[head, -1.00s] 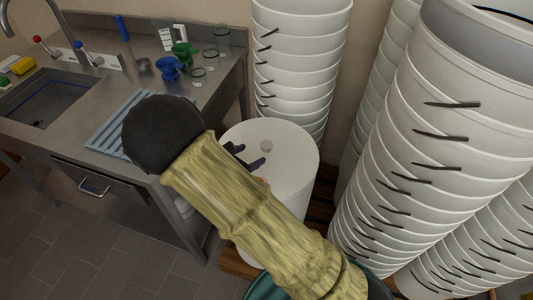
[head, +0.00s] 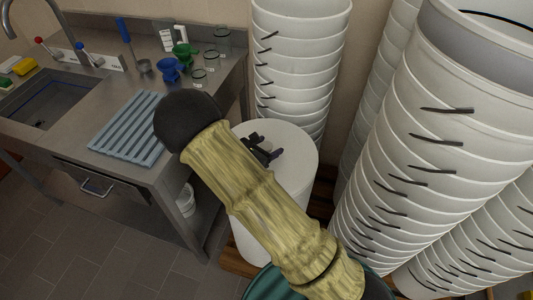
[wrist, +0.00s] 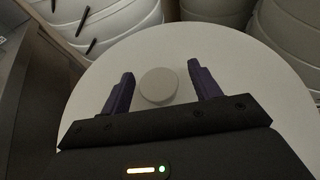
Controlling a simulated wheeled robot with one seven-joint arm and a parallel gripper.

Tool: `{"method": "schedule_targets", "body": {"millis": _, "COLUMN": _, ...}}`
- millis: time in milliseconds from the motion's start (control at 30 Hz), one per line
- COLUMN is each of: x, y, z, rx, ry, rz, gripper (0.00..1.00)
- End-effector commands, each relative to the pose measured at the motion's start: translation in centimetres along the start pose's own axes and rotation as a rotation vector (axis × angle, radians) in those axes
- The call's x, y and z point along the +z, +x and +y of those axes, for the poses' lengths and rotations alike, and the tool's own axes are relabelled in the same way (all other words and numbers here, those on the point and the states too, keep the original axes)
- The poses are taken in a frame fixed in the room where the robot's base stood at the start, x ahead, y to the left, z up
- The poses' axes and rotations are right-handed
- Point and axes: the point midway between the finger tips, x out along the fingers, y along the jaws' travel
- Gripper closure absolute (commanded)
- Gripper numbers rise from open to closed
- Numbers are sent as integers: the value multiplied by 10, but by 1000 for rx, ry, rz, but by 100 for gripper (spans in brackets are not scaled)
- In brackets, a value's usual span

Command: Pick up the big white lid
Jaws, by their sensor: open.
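The big white lid (head: 300,150) is a round, flat disc on top of a white drum (head: 251,239), beside the steel bench. A small round knob (wrist: 158,85) stands at the lid's middle in the wrist view. My gripper (wrist: 160,84) is open, with its two dark purple fingers on either side of the knob, apart from it. In the head view my gripper (head: 264,152) is over the lid, and my arm hides the lid's front left part and the knob. I cannot tell the exact height of the fingertips above the lid.
Tall stacks of white buckets (head: 303,60) stand behind the drum, and more buckets (head: 425,150) stand close on the right. The steel bench (head: 205,105) on the left holds a blue slatted rack (head: 128,128), funnels and jars. Open floor (head: 110,240) lies at the front left.

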Motion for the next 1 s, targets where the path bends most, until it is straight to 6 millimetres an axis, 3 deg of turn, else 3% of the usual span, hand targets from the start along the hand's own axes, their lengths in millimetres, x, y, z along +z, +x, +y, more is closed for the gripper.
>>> {"method": "schedule_targets", "body": {"millis": 167, "x": -1, "y": 15, "z": 0, "rx": 1, "ry": 0, "rz": 1, "gripper": 38}}
{"method": "schedule_targets", "body": {"millis": 667, "x": -1, "y": 15, "z": 0, "rx": 1, "ry": 0, "rz": 1, "gripper": 38}}
{"method": "schedule_targets", "body": {"millis": 933, "x": -1, "y": 15, "z": 0, "rx": 1, "ry": 0, "rz": 1, "gripper": 89}}
{"method": "schedule_targets", "body": {"millis": 1000, "x": -1, "y": 15, "z": 0, "rx": 1, "ry": 0, "rz": 0, "gripper": 92}}
